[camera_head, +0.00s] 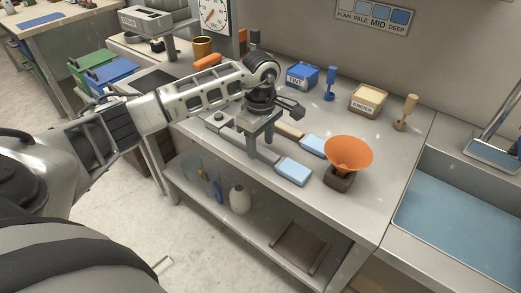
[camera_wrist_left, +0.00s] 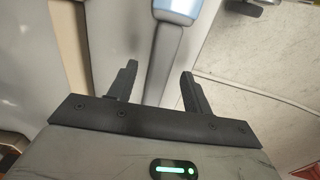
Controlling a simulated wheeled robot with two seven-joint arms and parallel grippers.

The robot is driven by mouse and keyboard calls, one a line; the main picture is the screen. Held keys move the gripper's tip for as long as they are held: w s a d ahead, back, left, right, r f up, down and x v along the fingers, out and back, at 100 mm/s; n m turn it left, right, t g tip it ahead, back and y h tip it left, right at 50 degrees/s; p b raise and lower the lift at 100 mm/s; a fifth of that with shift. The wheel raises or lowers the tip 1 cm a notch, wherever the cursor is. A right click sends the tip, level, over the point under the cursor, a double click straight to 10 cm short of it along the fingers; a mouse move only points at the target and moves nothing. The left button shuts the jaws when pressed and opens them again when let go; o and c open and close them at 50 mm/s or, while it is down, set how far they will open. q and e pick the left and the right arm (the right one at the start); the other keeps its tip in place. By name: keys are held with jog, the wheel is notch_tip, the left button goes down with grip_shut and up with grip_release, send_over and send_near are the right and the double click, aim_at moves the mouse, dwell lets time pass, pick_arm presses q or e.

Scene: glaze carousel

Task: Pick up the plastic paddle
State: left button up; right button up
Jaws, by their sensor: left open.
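Two paddles with light blue heads lie side by side on the grey bench. The nearer one, apparently the plastic paddle (camera_head: 293,171), has a grey handle; the farther paddle (camera_head: 314,145) has a tan handle. My left gripper (camera_head: 260,147) points down over the grey handle, open and empty. In the left wrist view, the grey handle of the plastic paddle (camera_wrist_left: 164,52) runs between the two open fingers (camera_wrist_left: 158,78), its blue head at the top edge. Whether the fingers touch it, I cannot tell. The tan handle (camera_wrist_left: 72,45) lies left of the fingers. My right gripper is not in view.
An orange funnel-shaped bowl (camera_head: 348,152) on a dark base stands right of the paddle heads. A blue bin (camera_head: 302,76), a blue-handled tool (camera_head: 330,84), a tan bin (camera_head: 367,101) and a tan tool (camera_head: 406,112) stand behind. A sink (camera_head: 450,215) is at right.

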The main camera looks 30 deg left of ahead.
pick_arm(q)
jog(key=shift+f, duration=0.8)
grip_shut()
